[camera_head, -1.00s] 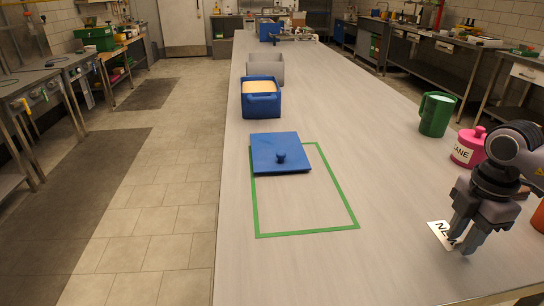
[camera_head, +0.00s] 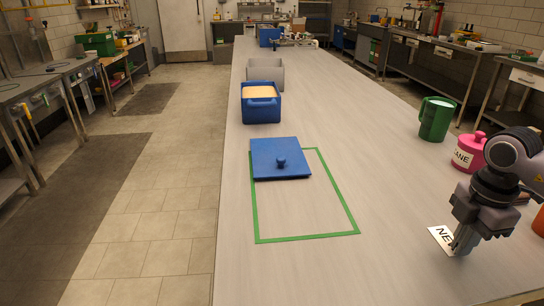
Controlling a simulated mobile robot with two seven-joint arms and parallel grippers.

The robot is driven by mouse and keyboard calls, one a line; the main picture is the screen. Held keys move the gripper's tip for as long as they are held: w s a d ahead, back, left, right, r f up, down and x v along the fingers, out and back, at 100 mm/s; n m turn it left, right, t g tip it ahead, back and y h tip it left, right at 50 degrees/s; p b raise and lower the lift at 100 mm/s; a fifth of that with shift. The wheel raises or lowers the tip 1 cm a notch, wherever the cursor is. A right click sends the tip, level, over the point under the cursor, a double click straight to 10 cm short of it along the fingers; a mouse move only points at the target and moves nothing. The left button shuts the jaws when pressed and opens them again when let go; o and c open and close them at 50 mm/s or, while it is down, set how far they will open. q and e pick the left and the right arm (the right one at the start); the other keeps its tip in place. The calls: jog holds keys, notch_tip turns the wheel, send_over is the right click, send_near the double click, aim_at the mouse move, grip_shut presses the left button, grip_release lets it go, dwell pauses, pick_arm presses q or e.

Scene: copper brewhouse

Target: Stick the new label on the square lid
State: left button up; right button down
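The new label (camera_head: 438,236) is a small white card with black letters, "NE" showing. It lies on the table at the lower right, its right part hidden by my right gripper. My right gripper (camera_head: 460,248) points down at the label's right edge, with its fingers close together on it. The square lid (camera_head: 265,151) is blue with a round knob on top. It lies at the upper left of a green outlined rectangle (camera_head: 305,238), partly over its edge, with no label visible on it. My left gripper is out of view.
A blue box (camera_head: 261,113) with pale contents and a grey box (camera_head: 281,76) stand behind the lid. A green mug (camera_head: 436,119), a pink jar (camera_head: 468,153) and an orange thing (camera_head: 538,222) stand at the right. The table's middle (camera_head: 370,140) is clear.

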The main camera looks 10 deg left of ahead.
jog(key=shift+s+d+r+p, duration=0.1)
jog(key=shift+s+r+p, duration=0.15)
jog(key=shift+r+p, duration=0.7)
jog(key=shift+s+d+r+p, duration=0.1)
jog(key=shift+s+r+p, duration=0.1)
jog(key=shift+r+p, duration=0.5)
dwell(0.3)
jog(key=shift+r, duration=0.2)
jog(key=shift+r+p, duration=1.75)
jog(key=shift+r, duration=0.65)
